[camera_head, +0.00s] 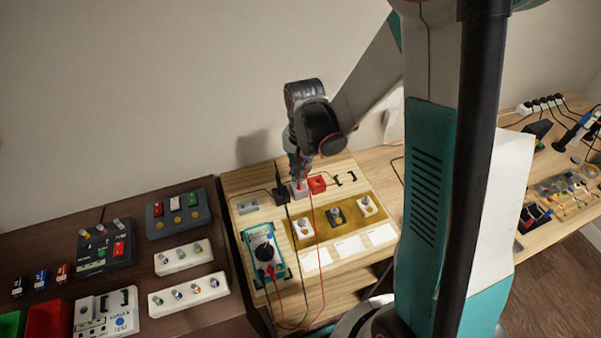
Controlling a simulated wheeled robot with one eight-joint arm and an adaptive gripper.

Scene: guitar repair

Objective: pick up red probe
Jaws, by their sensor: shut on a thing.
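My gripper (300,160) is above the back of the light wooden board (339,262), pointing down, and is shut on the red probe (300,176). Only a little of the probe shows between and below the fingers. It is over a small grey block (298,191); I cannot tell whether it is still touching that block. A thin red lead (313,215) hangs from the probe toward the teal multimeter (264,252) at the board's front left. A black probe (280,186) stands just left of my gripper.
A red block (317,184) sits right beside the gripper. A gold strip with several switch-like parts (335,216) lies in front. Grey pedal boxes (180,213) and white component strips (189,295) cover the dark table at left. Tools lie on the right bench (537,190).

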